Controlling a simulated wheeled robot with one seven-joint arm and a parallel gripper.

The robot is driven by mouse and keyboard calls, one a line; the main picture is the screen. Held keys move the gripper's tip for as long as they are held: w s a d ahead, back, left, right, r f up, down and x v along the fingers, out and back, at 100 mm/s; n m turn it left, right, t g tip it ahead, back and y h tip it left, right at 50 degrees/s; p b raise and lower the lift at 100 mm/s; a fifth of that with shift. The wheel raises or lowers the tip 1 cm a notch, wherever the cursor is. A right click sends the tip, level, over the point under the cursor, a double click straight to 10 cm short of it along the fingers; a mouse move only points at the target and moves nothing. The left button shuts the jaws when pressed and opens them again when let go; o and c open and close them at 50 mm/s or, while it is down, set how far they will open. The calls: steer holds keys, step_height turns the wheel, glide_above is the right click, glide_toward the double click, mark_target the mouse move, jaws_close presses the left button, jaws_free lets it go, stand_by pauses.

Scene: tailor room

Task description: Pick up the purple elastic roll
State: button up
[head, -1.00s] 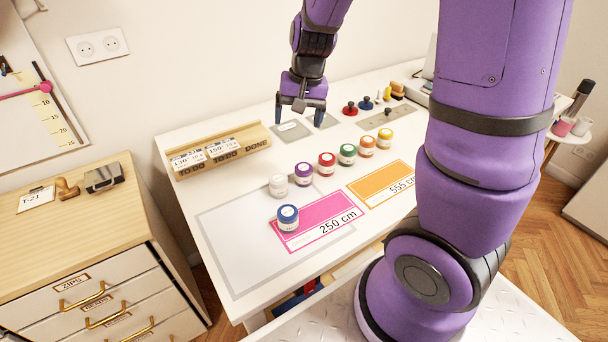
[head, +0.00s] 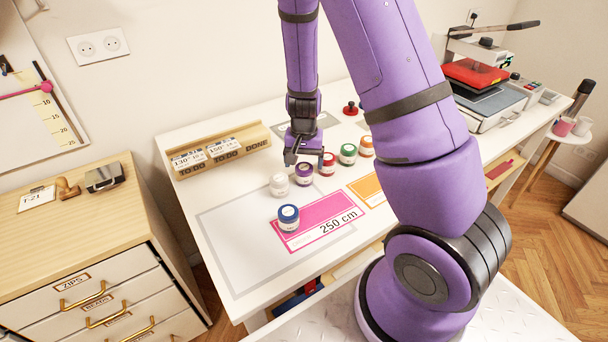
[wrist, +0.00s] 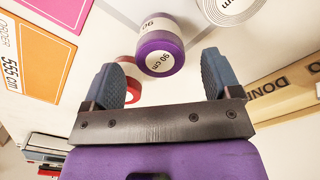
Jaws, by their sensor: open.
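The purple elastic roll (head: 303,173) stands on the white table in a row of rolls, between the white roll (head: 279,184) and the red roll (head: 327,163). In the wrist view the purple roll (wrist: 160,50), its label reading 90 cm, lies ahead of and between my open fingers, apart from both. My gripper (head: 304,160) hangs over the row just behind the purple roll in the head view; it is open and empty. In the wrist view the red roll (wrist: 126,70) is partly hidden behind one finger of my gripper (wrist: 170,75).
A blue roll (head: 288,217) stands on the pink 250 cm card (head: 340,215). Green (head: 347,154) and orange (head: 366,147) rolls continue the row. A wooden card rack (head: 222,151) is behind left. The table's front left is clear.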

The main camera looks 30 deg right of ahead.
mark_target(304, 167)
steer(key=shift+f, duration=2.75)
steer(key=c, duration=1)
